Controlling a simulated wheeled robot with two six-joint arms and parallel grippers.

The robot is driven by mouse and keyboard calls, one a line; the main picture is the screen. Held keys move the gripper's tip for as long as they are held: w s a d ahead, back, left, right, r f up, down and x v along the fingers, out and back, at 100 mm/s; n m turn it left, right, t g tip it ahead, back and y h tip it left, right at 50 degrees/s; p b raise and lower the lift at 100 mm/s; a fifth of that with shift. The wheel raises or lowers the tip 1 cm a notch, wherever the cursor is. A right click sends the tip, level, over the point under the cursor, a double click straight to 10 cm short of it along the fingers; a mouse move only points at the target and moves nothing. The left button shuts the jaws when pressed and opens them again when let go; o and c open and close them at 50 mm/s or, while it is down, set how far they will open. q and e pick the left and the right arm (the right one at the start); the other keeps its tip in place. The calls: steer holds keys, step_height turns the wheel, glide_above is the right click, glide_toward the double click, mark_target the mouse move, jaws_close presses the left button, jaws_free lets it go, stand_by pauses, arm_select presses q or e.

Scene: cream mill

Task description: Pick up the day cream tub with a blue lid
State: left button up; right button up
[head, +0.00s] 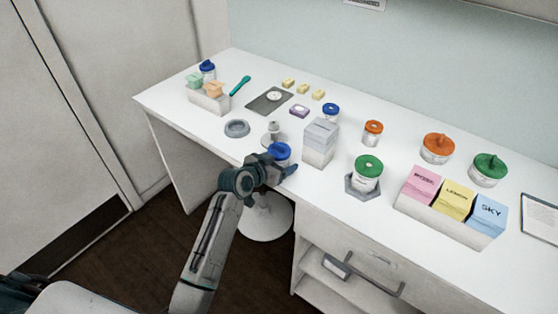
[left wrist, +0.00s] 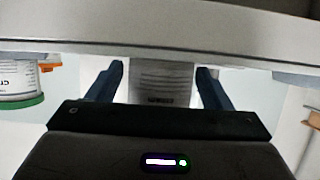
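A tub with a blue lid (head: 280,150) stands near the front edge of the white table, partly hidden by my left gripper (head: 291,170). My gripper is right at its near side; I cannot tell whether they touch. In the left wrist view my two fingers (left wrist: 160,85) are spread apart, with a grey lettered surface (left wrist: 160,82) showing between them; no blue lid shows there. A second blue-lidded tub (head: 330,111) stands further back, and a third blue-capped container (head: 208,68) is at the far left. I cannot read their labels. My right gripper is out of view.
A grey carton (head: 320,142) stands just right of the near tub. A green-lidded tub (head: 367,168) sits in a grey holder further right. A grey ring (head: 237,128) lies to the left. A rack of coloured boxes (head: 440,223) and the table edge (left wrist: 160,35) are also close.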

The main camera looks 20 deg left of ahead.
mark_target(279, 154)
arm_select(q)
steer(key=c, duration=1.1)
steer(key=shift+r, duration=0.45)
step_height(279, 154, up, 2)
steer(key=shift+r+b, duration=0.1)
steer(key=shift+b, duration=0.65)
steer(key=s+r+b, duration=0.2)
steer(key=s+b, duration=0.1)
steer(key=s, duration=1.3)
steer(key=shift+a, duration=0.25)
steer(key=shift+w, duration=0.1)
